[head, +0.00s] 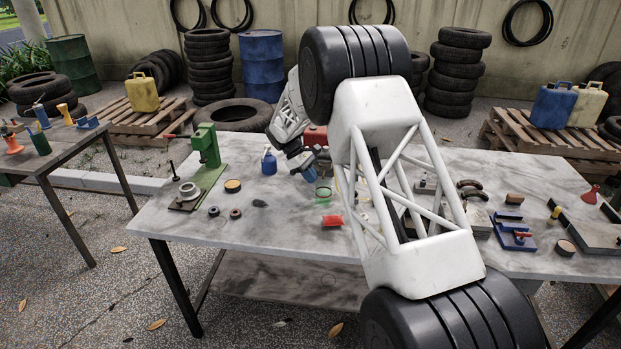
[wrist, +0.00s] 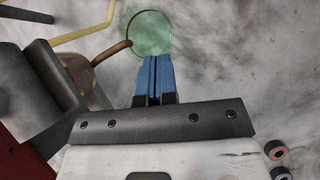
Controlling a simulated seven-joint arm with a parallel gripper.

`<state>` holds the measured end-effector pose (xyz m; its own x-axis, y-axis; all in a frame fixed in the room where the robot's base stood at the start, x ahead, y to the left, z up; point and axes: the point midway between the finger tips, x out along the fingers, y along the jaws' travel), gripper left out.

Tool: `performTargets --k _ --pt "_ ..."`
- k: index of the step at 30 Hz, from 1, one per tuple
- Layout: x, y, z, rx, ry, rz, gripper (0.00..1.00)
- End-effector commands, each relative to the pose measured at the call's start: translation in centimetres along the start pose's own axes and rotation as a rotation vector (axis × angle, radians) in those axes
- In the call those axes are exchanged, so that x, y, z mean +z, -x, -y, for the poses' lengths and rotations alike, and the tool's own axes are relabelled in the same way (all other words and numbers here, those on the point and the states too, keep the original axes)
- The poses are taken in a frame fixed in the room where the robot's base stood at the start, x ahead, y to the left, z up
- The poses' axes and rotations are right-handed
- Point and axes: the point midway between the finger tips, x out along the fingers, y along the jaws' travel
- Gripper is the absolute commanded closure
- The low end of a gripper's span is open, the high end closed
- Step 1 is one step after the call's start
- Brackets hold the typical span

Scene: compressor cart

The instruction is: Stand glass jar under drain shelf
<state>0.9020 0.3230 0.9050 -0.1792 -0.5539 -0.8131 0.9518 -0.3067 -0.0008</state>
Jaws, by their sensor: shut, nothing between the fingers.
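A pale green glass jar (wrist: 149,33) shows as a round, see-through shape just beyond my fingertips in the wrist view. In the head view the jar (head: 324,191) is on the grey table, just below and right of my gripper (head: 311,176). My gripper's blue fingers (wrist: 152,62) are shut together and empty, their tips close to the jar's near edge. I cannot tell if they touch it. A curved brown pipe (wrist: 112,50) reaches the jar's left side in the picture. I cannot make out the drain shelf for certain.
A dark cylindrical machine part (wrist: 52,65) is close left of my fingers. A blue spray bottle (head: 268,161) and green press (head: 207,160) stand left on the table (head: 270,230). A red object (head: 332,220) lies in front of the jar. My arm hides the table's middle.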

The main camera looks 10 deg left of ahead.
Motion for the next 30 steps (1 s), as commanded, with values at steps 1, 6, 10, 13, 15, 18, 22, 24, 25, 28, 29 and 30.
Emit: performTargets --k 1,6,10,13,15,18,22,24,25,28,29,30 --pt "0.1 0.2 0.0 0.000 0.000 0.000 1.00" --pt "-0.3 0.9 0.0 0.001 0.001 0.000 1.00" --pt "-1.7 1.8 0.0 0.001 0.002 0.001 1.00" --pt "-2.9 2.8 0.0 0.001 0.001 0.000 1.00" --pt "-3.9 3.5 0.0 0.001 0.001 -0.001 1.00" --pt "-5.3 4.5 0.0 0.001 0.001 -0.001 1.00" --pt "-6.9 5.5 0.0 0.000 0.000 0.000 1.00" --pt "-7.5 6.1 0.0 0.000 0.000 0.000 1.00" --pt "-7.8 6.3 0.0 0.001 0.000 0.000 1.00" --pt "-8.6 6.8 0.0 0.000 0.000 0.001 1.00" --pt "-8.8 6.9 0.0 0.000 0.000 0.001 1.00" --pt "-9.0 7.1 0.0 0.000 0.000 0.001 1.00"
